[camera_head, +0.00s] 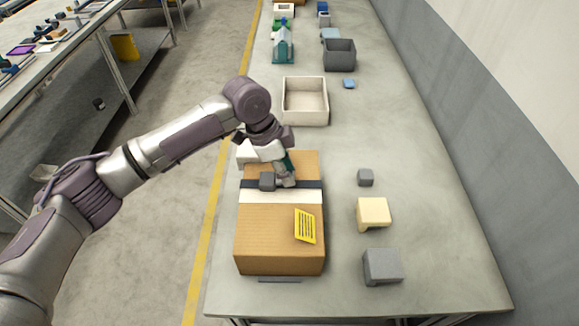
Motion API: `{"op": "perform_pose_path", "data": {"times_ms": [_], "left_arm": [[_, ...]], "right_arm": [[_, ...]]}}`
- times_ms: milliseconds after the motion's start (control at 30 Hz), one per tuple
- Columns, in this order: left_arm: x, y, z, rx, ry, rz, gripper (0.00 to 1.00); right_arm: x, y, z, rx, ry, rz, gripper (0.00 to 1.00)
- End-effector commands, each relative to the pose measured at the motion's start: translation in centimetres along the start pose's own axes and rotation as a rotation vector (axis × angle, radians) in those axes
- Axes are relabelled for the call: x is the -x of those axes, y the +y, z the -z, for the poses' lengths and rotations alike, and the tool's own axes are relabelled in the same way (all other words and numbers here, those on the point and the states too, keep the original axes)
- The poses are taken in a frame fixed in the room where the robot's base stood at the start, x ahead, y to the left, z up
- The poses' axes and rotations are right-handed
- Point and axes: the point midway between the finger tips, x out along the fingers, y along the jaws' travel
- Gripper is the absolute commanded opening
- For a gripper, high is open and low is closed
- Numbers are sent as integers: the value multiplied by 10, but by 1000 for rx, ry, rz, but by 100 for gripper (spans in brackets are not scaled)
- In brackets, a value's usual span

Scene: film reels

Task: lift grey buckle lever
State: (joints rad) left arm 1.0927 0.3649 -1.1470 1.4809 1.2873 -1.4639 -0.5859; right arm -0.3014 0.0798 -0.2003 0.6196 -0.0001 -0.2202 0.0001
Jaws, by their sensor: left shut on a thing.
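A brown cardboard box (270,245) lies on the long grey table, with a dark strap (312,184) and a white band across its top. A grey buckle block (267,181) sits on the strap, left of the middle. My left gripper (286,181) reaches down to the box top right beside the buckle. It is shut on the grey buckle lever, which its fingers mostly hide. I cannot tell how far the lever is tilted. My right gripper is not in view.
A yellow label (305,226) is on the box. A small grey cube (365,177), a cream block (373,213) and a grey block (382,266) stand to its right. A cream open bin (305,101) and a dark grey bin (339,54) stand farther back.

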Motion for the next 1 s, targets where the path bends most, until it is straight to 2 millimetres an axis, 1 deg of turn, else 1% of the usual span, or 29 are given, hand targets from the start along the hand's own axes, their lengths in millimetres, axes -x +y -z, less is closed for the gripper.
{"op": "perform_pose_path", "data": {"times_ms": [67,233,367,467,667,1000], "left_arm": [[2,1,-4,6,76,-3,0],[4,0,-9,6,238,-1,0],[4,0,-14,5,362,0,0],[5,0,-18,4,457,1,0],[5,0,-26,2,648,2,0],[6,-1,-37,-1,940,3,0]], "right_arm": [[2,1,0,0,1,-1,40],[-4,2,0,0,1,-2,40],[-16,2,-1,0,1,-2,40],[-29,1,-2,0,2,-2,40],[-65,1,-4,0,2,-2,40],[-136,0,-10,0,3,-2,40]]}}
